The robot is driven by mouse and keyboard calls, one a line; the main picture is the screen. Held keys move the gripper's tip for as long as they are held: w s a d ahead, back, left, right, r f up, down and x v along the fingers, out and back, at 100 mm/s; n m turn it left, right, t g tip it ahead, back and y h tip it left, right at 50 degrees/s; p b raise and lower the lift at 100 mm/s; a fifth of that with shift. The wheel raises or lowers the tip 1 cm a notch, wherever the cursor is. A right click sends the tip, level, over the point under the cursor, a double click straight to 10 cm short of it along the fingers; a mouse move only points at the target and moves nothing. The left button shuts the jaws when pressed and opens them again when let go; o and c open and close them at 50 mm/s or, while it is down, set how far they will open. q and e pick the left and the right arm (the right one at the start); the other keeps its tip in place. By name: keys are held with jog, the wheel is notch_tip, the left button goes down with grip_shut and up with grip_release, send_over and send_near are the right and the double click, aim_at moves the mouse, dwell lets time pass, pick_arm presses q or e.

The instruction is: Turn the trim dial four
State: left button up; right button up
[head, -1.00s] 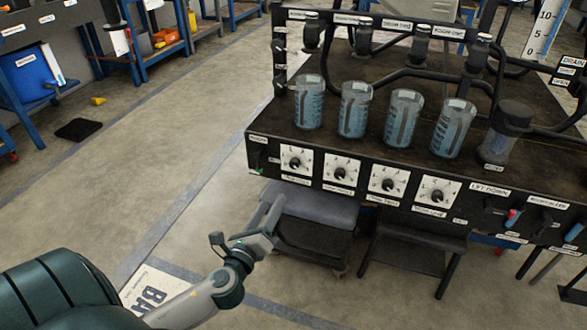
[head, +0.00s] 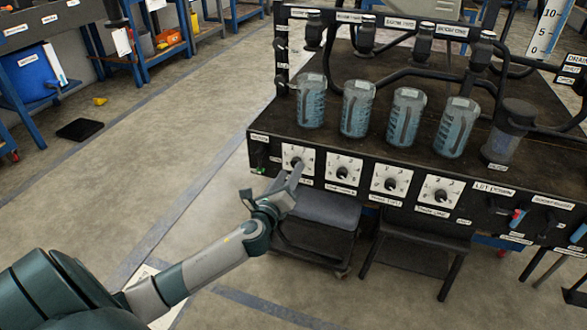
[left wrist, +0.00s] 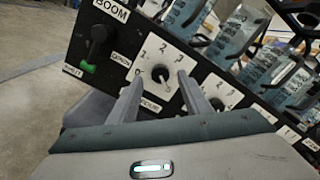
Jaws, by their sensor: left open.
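A row of four white dial plates with black knobs runs along the front of the black bench. The leftmost dial (head: 298,160), the second dial (head: 343,171), the third dial (head: 391,182) and the rightmost dial (head: 440,194) all show; the small labels below them are hard to read. My left gripper (head: 279,180) is open and empty, just in front of the leftmost dial. In the left wrist view, the leftmost dial's knob (left wrist: 159,73) shows between the open fingertips (left wrist: 159,83), apart from them. My right gripper is out of view.
Several clear jugs (head: 357,109) stand on the bench top above the dials. A grey seat (head: 320,209) and a dark stool (head: 420,238) stand below.

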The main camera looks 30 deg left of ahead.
aim_at(293, 167)
pick_arm(q)
jog(key=shift+x, duration=1.9)
jog(key=c, duration=1)
